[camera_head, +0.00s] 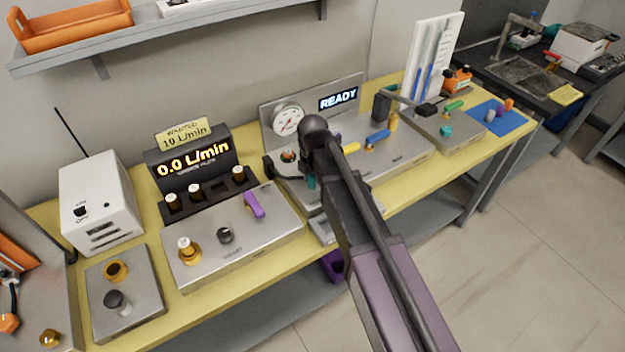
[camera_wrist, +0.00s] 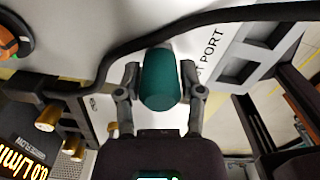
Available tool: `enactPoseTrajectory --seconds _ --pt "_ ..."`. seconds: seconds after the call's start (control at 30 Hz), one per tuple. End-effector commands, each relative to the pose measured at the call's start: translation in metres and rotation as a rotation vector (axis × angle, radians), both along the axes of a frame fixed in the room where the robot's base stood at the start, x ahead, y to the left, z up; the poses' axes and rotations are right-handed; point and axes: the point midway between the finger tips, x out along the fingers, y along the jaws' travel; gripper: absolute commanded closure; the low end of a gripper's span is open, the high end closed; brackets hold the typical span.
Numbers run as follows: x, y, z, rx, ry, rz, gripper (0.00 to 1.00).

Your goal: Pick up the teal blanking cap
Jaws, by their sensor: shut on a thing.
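The teal blanking cap (camera_wrist: 161,80) is a dark teal cylinder in the middle of the wrist view. My gripper (camera_wrist: 161,92) is shut on it, one finger against each side. Behind the cap is a pale panel with lettering ending in "PORT"; I cannot tell whether the cap still touches it. In the head view a small teal piece (camera_head: 311,182) shows beside my arm, which hides most of the gripper there.
The yellow bench (camera_head: 185,305) carries a panel with a purple lever (camera_head: 254,205), a lit flow display (camera_head: 194,158) and a dial gauge (camera_head: 287,120). A black hose (camera_wrist: 180,22) crosses close behind the cap. Another small teal piece (camera_head: 446,131) sits at right.

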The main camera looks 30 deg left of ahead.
Motion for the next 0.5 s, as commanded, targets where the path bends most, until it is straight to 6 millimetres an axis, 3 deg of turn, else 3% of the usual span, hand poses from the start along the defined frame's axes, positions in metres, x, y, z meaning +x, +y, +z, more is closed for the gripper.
enactPoseTrajectory --seconds 0.47,0.5 --pt "0.0 0.0 0.038 0.0 0.0 0.0 0.9" --pt "-0.01 -0.009 0.035 0.0 0.0 0.0 0.9"
